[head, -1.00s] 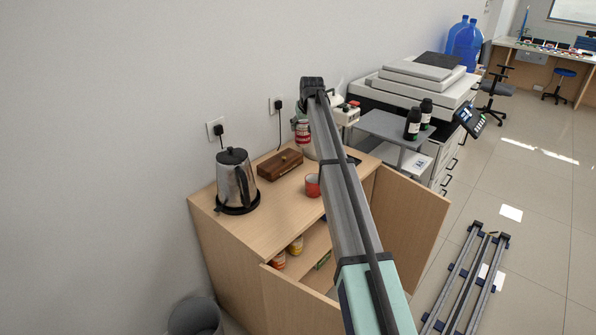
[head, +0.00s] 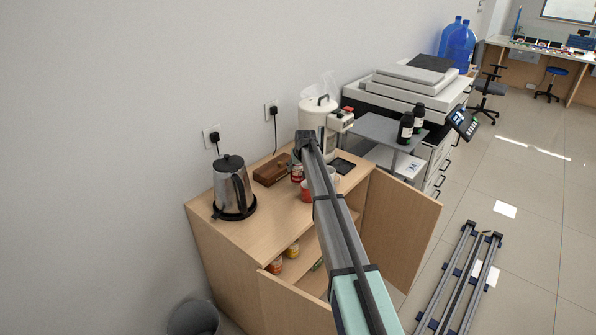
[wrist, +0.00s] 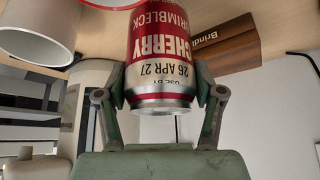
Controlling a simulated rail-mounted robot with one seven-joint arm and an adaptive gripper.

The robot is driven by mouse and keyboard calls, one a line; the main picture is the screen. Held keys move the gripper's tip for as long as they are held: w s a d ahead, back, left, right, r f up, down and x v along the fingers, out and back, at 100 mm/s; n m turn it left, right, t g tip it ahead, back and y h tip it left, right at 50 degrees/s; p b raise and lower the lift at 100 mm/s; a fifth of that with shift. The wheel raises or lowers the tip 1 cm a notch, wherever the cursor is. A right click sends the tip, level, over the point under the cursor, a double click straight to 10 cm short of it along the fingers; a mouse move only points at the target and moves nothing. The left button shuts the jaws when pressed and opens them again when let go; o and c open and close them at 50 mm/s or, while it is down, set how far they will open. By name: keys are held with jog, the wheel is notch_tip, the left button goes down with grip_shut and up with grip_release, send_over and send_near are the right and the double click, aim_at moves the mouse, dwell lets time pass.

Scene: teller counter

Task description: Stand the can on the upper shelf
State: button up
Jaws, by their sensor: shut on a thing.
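The can (wrist: 160,52) is red and silver with cherry lettering. It sits between the two fingers of my gripper (wrist: 163,92), which is shut on its sides. In the wrist view the can appears upside down, as does the rest of the scene. In the head view the can (head: 297,174) shows partly beside my arm, over the cabinet top and close to the red mug (head: 306,190); whether it touches the top is unclear. My arm hides the fingers there. The cabinet's upper shelf (head: 309,247) shows through the open front, partly behind my arm.
Two jars (head: 276,264) stand inside the cabinet at left. Both doors are open; the right door (head: 400,220) juts outward. A pale mug (wrist: 38,30) is near the can.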

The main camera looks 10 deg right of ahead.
jog(key=shift+f, duration=1.2)
jog(key=shift+f, duration=0.1)
jog(key=shift+f, duration=0.15)
jog(key=o, duration=1.5)
jog(key=shift+r, duration=0.25)
jog(key=b+v, duration=0.2)
jog(key=v, duration=0.8)
jog(key=shift+s+r, duration=0.15)
jog(key=shift+o, duration=0.4)
jog(key=shift+b+v, duration=0.35)
jog(key=shift+v, duration=0.45)
